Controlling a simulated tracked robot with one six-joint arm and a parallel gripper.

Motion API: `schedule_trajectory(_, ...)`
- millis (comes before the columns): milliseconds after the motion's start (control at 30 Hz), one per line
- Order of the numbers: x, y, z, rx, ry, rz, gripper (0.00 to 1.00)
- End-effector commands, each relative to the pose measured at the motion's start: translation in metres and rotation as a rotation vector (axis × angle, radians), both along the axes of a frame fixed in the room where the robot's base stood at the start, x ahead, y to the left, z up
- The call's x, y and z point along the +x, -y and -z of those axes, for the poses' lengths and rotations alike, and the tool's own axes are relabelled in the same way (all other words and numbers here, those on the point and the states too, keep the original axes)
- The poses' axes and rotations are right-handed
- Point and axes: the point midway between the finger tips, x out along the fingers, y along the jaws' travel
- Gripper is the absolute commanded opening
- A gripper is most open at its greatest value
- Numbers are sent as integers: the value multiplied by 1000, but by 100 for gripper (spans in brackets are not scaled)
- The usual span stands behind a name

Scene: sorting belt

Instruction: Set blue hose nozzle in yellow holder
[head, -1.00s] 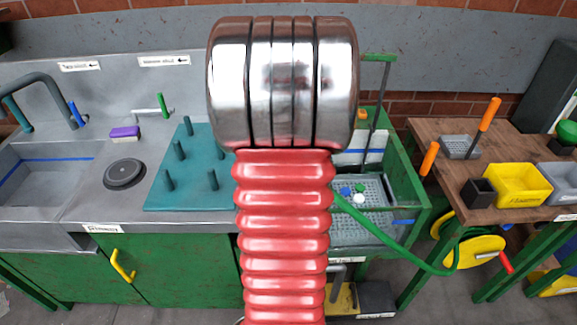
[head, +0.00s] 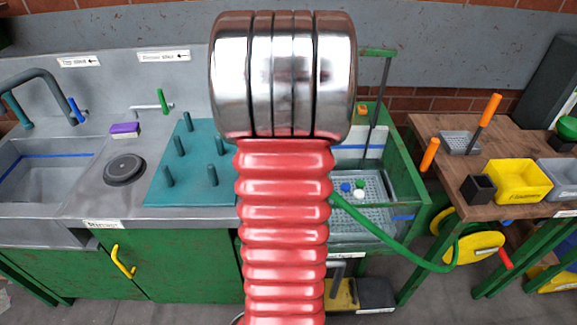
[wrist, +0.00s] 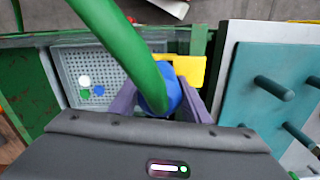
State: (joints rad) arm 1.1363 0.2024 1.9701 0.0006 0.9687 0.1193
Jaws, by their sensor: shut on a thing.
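In the wrist view the blue hose nozzle (wrist: 174,88) is between the two purple-grey fingers of my gripper (wrist: 160,97), which is shut on it. The green hose (wrist: 122,38) rises from the nozzle and crosses the view to the upper left. The yellow holder (wrist: 191,69) is directly beside and partly behind the nozzle, overlapping it in view. I cannot tell whether the nozzle sits inside it. In the head view my arm hides the gripper, nozzle and holder; the green hose (head: 402,252) runs out to the right.
A perforated grey basin with several small balls lies left of the gripper in the wrist view. A teal peg board (wrist: 257,82) is at right. In the head view, a yellow hose reel (head: 478,247) and a wooden table (head: 440,178) with yellow and grey bins stand at right.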

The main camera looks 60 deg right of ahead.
Motion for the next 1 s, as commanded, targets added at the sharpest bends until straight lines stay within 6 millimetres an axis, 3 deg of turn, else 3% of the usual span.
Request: schedule_trajectory(1000, 0, 0, 7, 1, 0, 1, 27)
